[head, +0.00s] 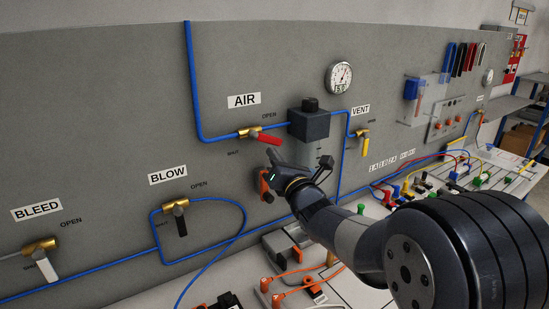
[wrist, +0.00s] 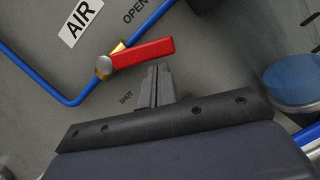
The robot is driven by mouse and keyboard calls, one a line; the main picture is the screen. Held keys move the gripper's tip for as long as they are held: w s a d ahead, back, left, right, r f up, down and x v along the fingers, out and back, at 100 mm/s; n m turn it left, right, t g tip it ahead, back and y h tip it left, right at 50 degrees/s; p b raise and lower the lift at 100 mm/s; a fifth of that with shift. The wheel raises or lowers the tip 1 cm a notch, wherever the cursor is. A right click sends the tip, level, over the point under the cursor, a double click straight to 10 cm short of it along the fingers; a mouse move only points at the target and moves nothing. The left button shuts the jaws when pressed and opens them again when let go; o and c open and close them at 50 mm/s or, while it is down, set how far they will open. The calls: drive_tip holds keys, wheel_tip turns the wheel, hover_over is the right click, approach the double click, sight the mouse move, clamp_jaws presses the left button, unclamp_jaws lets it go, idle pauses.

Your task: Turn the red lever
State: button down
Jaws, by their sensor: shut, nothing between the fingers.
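The red lever (head: 268,138) is on the brass valve under the AIR label, on the grey panel. It points right and slightly down, at an angle to the blue pipe. In the wrist view the red lever (wrist: 148,51) reaches right from its round pivot, between the OPEN and SHUT marks. My gripper (head: 272,153) is just below the lever in the head view. In the wrist view its shut fingers (wrist: 160,70) are empty, with their tips just below the lever's outer part. I cannot tell whether they touch it.
A dark regulator block (head: 309,122) stands right of the valve, with a round gauge (head: 339,77) above. The VENT valve's yellow lever (head: 364,146) is further right. The BLOW valve's black lever (head: 181,223) and BLEED valve's white lever (head: 46,267) are lower left.

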sight(278, 140)
drive_tip(key=shift+d+f+b, duration=0.1)
drive_tip(key=shift+f+b, duration=0.05)
drive_tip(key=shift+b, duration=0.65)
drive_tip(key=n+b, duration=0.2)
drive_tip(key=d+r+n+y+b, duration=0.1)
drive_tip(key=b, duration=0.2)
drive_tip(key=w+n+b, duration=0.1)
drive_tip(key=n+b, duration=0.1)
drive_tip(key=b, duration=0.1)
drive_tip(key=shift+d+r+n+g+y, duration=0.15)
drive_tip(key=shift+r+n+g+y, duration=0.15)
drive_tip(key=shift+r+g+y, duration=0.1)
drive_tip(key=shift+d+r+n+b, duration=0.15)
drive_tip(key=shift+r+n+b, duration=0.45)
drive_tip(key=shift+n, duration=0.1)
drive_tip(key=shift+f, duration=0.1)
